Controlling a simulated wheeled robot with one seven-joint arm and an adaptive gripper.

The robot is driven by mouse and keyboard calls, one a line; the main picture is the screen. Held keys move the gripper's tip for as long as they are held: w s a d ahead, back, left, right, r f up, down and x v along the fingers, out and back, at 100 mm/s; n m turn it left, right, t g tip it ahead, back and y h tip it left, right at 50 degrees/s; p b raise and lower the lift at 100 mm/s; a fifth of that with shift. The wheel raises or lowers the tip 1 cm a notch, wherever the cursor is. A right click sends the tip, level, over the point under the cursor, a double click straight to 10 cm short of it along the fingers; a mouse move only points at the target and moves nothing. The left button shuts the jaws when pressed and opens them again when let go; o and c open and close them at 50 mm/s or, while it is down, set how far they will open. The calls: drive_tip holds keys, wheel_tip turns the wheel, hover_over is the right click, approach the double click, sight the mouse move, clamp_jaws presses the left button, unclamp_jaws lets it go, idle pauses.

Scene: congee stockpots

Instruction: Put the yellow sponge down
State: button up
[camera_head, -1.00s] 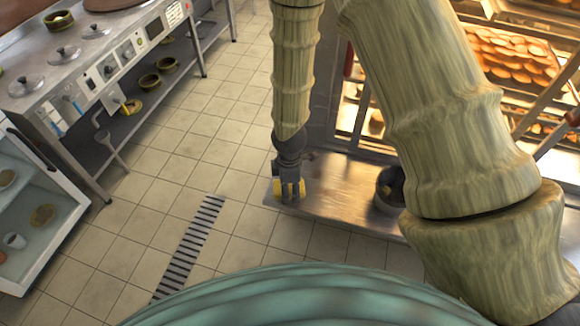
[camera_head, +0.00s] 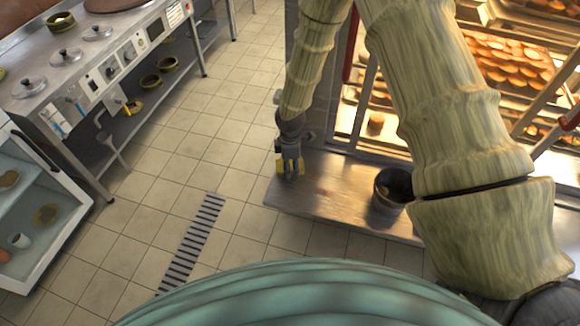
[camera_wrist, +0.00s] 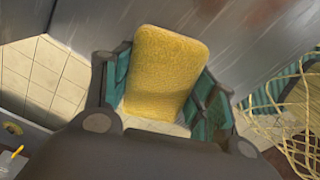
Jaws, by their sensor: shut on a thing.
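The yellow sponge (camera_wrist: 165,72) sits between the two fingers of my gripper (camera_wrist: 165,95) in the wrist view. My gripper is shut on it. In the head view, my gripper (camera_head: 290,165) hangs over the left end of a metal counter (camera_head: 325,190), and small parts of the sponge (camera_head: 281,166) show at its sides. I cannot tell whether the sponge touches the counter top.
A dark round pot (camera_head: 392,188) stands on the counter to the right of my gripper. A lit rack with baked goods (camera_head: 510,65) is behind. A stove counter with lidded pots (camera_head: 65,57) is at the left. Tiled floor with a drain grate (camera_head: 190,243) lies between.

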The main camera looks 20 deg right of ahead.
drive_tip(key=shift+f, duration=0.8)
drive_tip(key=shift+s+f, duration=0.1)
drive_tip(key=shift+f, duration=0.3)
drive_tip(key=o, duration=0.9)
drive_tip(key=shift+c, duration=0.2)
drive_tip(key=o, duration=0.3)
drive_tip(key=shift+f, duration=0.2)
drive_tip(key=shift+r, duration=0.65)
wheel_tip(320, 180, up, 12)
drive_tip(key=shift+b, duration=0.45)
